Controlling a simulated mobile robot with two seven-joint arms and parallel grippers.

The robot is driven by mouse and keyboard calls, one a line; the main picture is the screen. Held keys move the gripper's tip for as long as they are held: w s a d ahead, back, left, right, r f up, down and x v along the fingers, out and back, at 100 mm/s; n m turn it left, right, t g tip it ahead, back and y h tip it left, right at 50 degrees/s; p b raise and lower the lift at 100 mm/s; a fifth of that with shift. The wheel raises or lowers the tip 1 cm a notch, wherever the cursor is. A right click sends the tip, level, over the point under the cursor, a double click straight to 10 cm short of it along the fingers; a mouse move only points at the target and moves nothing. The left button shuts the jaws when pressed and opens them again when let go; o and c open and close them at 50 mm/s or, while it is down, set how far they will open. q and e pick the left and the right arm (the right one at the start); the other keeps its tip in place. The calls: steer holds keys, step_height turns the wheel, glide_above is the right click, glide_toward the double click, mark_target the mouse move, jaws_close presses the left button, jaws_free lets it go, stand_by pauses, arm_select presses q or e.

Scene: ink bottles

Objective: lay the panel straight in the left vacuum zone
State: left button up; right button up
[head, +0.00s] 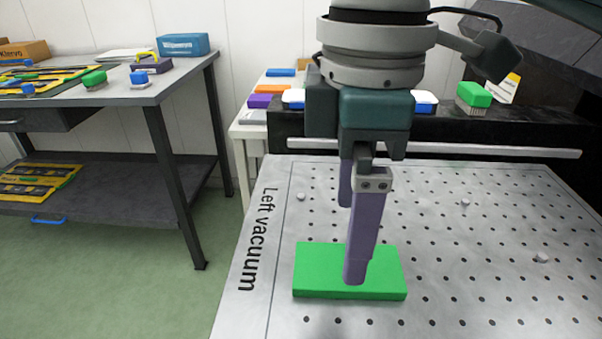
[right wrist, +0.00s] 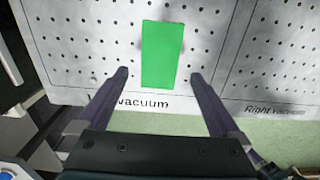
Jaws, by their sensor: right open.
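The green panel (head: 316,270) lies flat on the perforated metal plate (head: 450,265), inside the left vacuum zone beside its "Left vacuum" label (head: 261,240). Its edges look roughly in line with the hole rows; a small turn is hard to judge. In the right wrist view the panel (right wrist: 163,52) shows its whole top face. My right gripper (head: 351,240) points down over it, open, with purple fingers. In the wrist view the right gripper's fingertips (right wrist: 158,75) stand on either side of the panel's near end, with gaps. Fingertip height is unclear. My left gripper is not in view.
The right vacuum zone, labelled "Right Vacuum" (right wrist: 274,110), is bare where seen. Small pale knobs (head: 465,203) stand on the plate. A metal rail (head: 480,150) and a dark ledge with a green brush (head: 474,95) run behind. A grey workbench (head: 120,90) stands left.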

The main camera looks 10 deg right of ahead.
step_height(320, 180, up, 7)
steer(key=p, duration=0.1)
